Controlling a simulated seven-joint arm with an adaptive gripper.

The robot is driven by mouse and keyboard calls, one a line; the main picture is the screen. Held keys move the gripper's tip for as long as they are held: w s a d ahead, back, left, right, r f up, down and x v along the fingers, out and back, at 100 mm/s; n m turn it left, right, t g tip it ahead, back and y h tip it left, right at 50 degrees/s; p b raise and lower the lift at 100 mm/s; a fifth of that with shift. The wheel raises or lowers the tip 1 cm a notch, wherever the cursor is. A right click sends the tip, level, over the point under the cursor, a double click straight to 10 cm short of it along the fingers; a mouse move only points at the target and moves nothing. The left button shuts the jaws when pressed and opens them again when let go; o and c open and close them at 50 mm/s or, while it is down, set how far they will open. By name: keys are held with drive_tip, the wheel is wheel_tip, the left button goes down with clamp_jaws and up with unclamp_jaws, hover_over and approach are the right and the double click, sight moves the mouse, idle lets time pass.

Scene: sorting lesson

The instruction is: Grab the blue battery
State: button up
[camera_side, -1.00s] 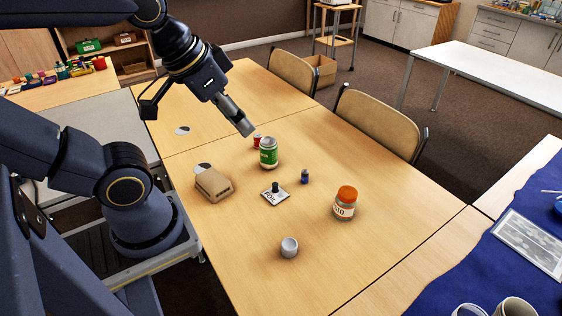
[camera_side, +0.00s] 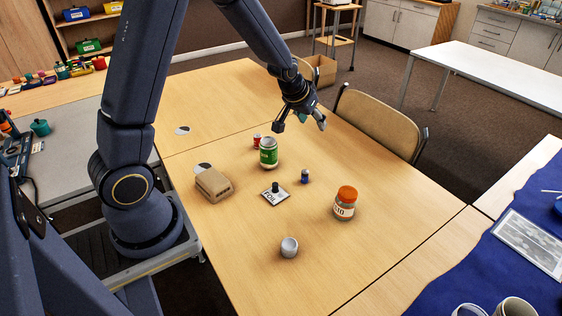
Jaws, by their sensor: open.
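The blue battery (camera_side: 305,177) is a small dark blue cylinder with a lighter top. It stands upright on the wooden table (camera_side: 300,285), to the right of a small card. My gripper (camera_side: 301,125) is open and empty, above the far part of the table. In the picture it is above the battery and apart from it. A second small dark upright piece (camera_side: 275,189) stands on the white printed card (camera_side: 274,197); I cannot tell what it is.
A green can (camera_side: 268,153) and a red can (camera_side: 257,142) stand left of the battery. An orange-lidded jar (camera_side: 345,203) stands to its right. A grey cup (camera_side: 289,247) is in front, and a cardboard box (camera_side: 213,184) is at left. A chair (camera_side: 380,124) stands at the far edge.

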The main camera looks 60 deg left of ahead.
drive_tip(key=g, duration=0.2)
approach(304, 172)
drive_tip(key=shift+n, duration=0.3)
drive_tip(key=x, duration=0.5)
drive_tip(key=shift+w+f, duration=0.1)
drive_tip(key=shift+w, duration=0.4)
drive_tip(key=x, duration=0.5)
drive_tip(key=shift+s+f, duration=0.2)
drive_tip(key=shift+f, duration=0.3)
clamp_jaws()
